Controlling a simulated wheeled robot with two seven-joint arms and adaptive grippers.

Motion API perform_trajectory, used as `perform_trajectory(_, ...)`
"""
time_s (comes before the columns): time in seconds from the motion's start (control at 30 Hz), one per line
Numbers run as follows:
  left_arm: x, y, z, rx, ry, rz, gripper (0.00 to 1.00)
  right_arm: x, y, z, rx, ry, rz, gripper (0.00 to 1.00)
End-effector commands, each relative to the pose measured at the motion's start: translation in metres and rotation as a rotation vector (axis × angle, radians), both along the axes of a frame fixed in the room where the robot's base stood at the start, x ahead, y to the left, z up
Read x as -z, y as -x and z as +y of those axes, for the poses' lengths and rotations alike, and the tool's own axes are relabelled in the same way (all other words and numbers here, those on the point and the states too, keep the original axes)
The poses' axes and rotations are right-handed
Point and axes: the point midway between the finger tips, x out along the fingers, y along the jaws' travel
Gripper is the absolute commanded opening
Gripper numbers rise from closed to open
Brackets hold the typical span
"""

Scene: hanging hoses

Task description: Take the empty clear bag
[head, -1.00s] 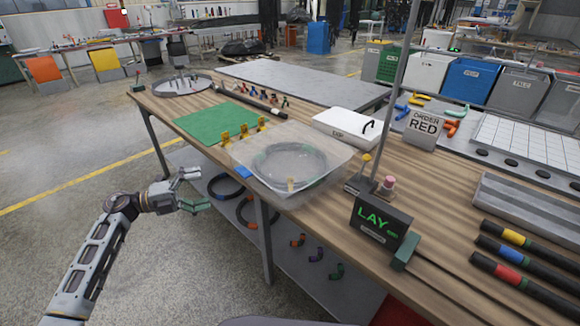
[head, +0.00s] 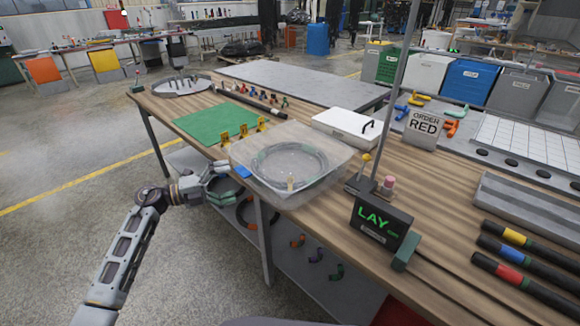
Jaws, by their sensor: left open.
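The clear bag (head: 325,160) lies on the near edge of the wooden bench, see-through and puffed up. A grey round ring (head: 252,157) shows in or beneath it; I cannot tell which. A small yellow piece (head: 291,181) shows at its front and a blue tab (head: 243,171) at its left edge. My left gripper (head: 229,181) is open, just left of the bag's left edge by the blue tab. It appears empty; whether a finger touches the bag is unclear. My right gripper is not in view.
Yellow clips (head: 243,131) stand behind the bag beside a green mat (head: 215,122). A white lidded box (head: 346,127) is behind right. A post and a sign reading LAY (head: 381,222) stand to the right. Rings and small coloured parts lie on the shelf below.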

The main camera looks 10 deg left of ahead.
Motion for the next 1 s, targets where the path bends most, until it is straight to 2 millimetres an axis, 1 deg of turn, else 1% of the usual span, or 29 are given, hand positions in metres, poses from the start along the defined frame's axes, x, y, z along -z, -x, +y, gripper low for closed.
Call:
perform_trajectory(0.27, 0.001, -0.001, -0.003, 0.001, 0.001, 0.000, 1.00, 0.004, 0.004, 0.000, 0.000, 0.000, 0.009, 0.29)
perform_trajectory(0.47, 0.003, -0.007, -0.017, 0.002, 0.004, 0.000, 1.00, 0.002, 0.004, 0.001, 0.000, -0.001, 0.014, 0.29)
perform_trajectory(0.73, 0.004, -0.019, -0.040, 0.001, 0.003, -0.001, 1.00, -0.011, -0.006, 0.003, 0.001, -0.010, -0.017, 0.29)
perform_trajectory(0.83, 0.004, -0.021, -0.045, 0.001, 0.001, 0.000, 1.00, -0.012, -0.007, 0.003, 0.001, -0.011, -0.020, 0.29)
perform_trajectory(1.0, 0.004, -0.022, -0.047, 0.001, 0.000, 0.001, 1.00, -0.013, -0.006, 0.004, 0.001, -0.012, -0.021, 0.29)
